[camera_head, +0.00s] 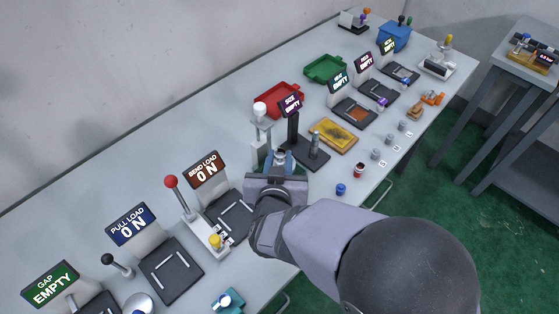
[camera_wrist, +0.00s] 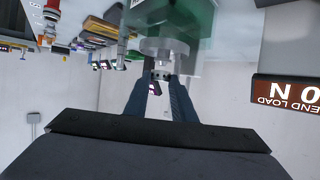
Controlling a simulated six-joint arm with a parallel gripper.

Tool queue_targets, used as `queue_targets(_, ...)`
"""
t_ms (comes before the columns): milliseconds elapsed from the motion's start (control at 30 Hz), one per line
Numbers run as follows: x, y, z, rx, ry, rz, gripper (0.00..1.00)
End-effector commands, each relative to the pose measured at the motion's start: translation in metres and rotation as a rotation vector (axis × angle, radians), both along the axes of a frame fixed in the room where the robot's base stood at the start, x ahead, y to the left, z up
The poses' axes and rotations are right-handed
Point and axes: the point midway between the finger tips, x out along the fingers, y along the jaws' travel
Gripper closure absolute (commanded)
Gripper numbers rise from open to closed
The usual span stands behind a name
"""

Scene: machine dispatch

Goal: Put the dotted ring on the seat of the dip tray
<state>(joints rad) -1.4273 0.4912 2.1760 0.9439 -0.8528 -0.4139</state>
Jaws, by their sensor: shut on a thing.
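My gripper (camera_head: 281,160) is above the table, near the middle of the bench, with its blue fingers shut on a small grey ring-like piece (camera_head: 280,154). In the wrist view the fingers (camera_wrist: 160,88) close on a small grey piece with dark dots (camera_wrist: 162,75); a pale round part shows just beyond it. I take the held piece to be the dotted ring. I cannot tell for sure which object is the dip tray; a yellow-topped shallow tray (camera_head: 333,135) lies to the right of the gripper, apart from it. No seat can be made out on it.
A white post (camera_head: 261,130) and a black stand (camera_head: 293,135) are close to the gripper. Red (camera_head: 278,100) and green (camera_head: 325,69) trays lie behind. The bend load station (camera_head: 228,212) is at left. Small parts, including a blue one (camera_head: 341,189), line the front edge.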

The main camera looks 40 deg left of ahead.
Motion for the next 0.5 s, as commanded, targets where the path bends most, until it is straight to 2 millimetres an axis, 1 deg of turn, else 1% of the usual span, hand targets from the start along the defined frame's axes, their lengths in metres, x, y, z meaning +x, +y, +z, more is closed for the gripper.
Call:
queue_targets(33, 0.0000, 0.0000, -0.0056, -0.001, 0.000, 0.000, 0.98)
queue_targets(133, 0.0000, 0.0002, -0.0110, 0.001, 0.001, 0.001, 0.98)
queue_targets(500, -0.0001, 0.0003, -0.0140, 0.002, 0.001, 0.000, 0.98)
